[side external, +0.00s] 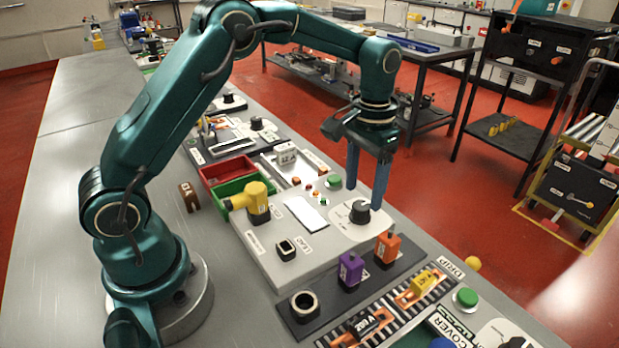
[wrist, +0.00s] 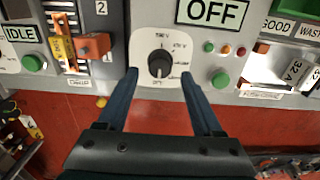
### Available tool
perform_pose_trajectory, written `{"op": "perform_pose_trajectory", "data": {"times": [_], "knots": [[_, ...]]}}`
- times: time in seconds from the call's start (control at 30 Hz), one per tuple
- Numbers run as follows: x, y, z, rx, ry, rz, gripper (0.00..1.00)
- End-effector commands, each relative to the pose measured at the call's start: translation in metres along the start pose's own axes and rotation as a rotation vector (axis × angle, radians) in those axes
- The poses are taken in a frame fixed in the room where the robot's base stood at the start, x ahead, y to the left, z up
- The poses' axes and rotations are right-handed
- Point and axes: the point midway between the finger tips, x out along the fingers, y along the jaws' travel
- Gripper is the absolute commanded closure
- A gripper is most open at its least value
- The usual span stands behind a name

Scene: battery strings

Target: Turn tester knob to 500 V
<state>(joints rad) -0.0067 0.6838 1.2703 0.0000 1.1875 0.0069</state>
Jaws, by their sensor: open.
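The tester knob (side external: 360,211) is a black round knob on a white dial plate (side external: 343,227) on the grey tester box. In the wrist view the knob (wrist: 159,64) sits in the middle of its dial, with small markings around it. The labels are too small to read surely, and I cannot tell the exact pointer direction. My gripper (side external: 366,201) points down over the dial with its two blue fingers apart. In the wrist view my gripper (wrist: 160,74) has one fingertip on each side of the knob, with a visible gap on both sides. Nothing is held.
An OFF display (wrist: 213,12) and a green button (wrist: 221,78) are beside the dial. A yellow tool (side external: 252,200) stands on the tester box. Purple (side external: 350,270) and orange (side external: 387,248) blocks stand in front. Red and green bins (side external: 228,170) lie behind.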

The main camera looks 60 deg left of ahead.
Motion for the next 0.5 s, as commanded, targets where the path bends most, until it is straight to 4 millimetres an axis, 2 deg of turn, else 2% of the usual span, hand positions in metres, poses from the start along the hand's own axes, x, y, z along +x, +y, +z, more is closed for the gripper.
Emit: {"op": "perform_pose_trajectory", "data": {"times": [0.17, 0.5], "knots": [[0.003, 0.0, 0.0, 0.0, -0.002, 0.0, 0.32], [0.023, 0.0, 0.0, 0.0, -0.002, 0.0, 0.32]]}}
